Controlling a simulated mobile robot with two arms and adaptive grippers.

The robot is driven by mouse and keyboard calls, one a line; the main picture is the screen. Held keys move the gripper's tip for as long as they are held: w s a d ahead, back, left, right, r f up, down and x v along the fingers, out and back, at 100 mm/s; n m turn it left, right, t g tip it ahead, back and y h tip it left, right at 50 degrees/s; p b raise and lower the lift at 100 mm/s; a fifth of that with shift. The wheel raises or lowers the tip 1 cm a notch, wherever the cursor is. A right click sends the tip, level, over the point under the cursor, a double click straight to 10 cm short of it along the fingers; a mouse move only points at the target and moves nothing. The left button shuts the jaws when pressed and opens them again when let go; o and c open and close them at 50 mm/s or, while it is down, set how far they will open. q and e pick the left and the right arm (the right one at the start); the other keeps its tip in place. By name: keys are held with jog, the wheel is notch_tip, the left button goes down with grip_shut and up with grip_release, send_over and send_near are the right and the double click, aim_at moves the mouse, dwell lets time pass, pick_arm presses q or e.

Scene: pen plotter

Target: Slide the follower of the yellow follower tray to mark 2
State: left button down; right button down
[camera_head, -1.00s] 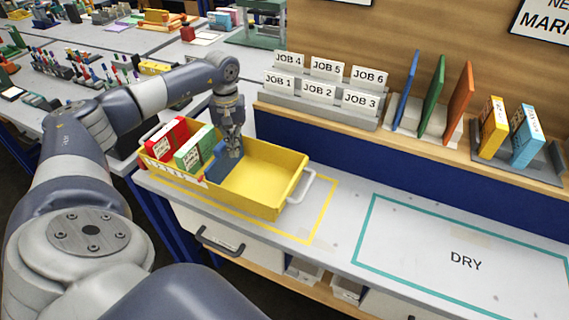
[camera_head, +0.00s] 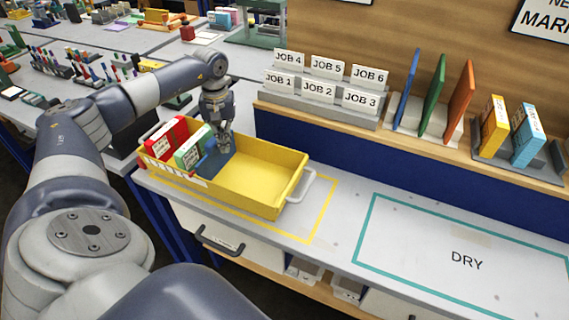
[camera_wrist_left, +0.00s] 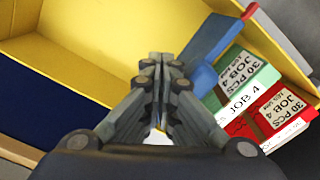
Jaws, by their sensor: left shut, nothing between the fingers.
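The yellow follower tray (camera_head: 265,196) stands on the bench. Its blue follower (camera_head: 217,160) is an upright plate in the tray's left part, right beside the green box (camera_head: 190,150). A red box (camera_head: 163,140) stands left of the green one. My left gripper (camera_head: 224,150) is shut and empty, pointing down into the tray at the follower's right side. In the left wrist view, its fingertips (camera_wrist_left: 162,62) are close beside the blue follower (camera_wrist_left: 222,45); I cannot tell whether they touch. The mark strip (camera_head: 172,177) on the front wall is too small to read. My right gripper is out of view.
The tray's right part is empty. A yellow outline (camera_head: 325,215) surrounds the tray's place, and a teal DRY area (camera_head: 465,262) to the right is clear. A shelf with job cards (camera_head: 318,92) and colored panels (camera_head: 433,92) stands behind.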

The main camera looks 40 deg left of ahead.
aim_at(212, 138)
pick_arm(q)
jog(key=shift+s+a, duration=0.1)
jog(key=shift+a, duration=0.15)
jog(key=shift+s+a, duration=0.25)
jog(key=shift+a, duration=0.65)
jog(key=shift+s+a, duration=0.2)
jog(key=shift+a, duration=0.8)
jog(key=shift+s+a, duration=0.25)
jog(key=shift+a, duration=0.7)
jog(key=shift+s+a, duration=0.2)
jog(key=shift+a, duration=0.85)
jog(key=shift+s+a, duration=0.25)
jog(key=shift+a, duration=0.65)
jog(key=shift+s+a, duration=0.2)
jog(key=shift+a, duration=0.65)
jog(key=shift+s+a, duration=0.2)
jog(key=shift+a, duration=0.65)
jog(key=shift+d+p, duration=0.35)
jog(key=shift+d, duration=0.05)
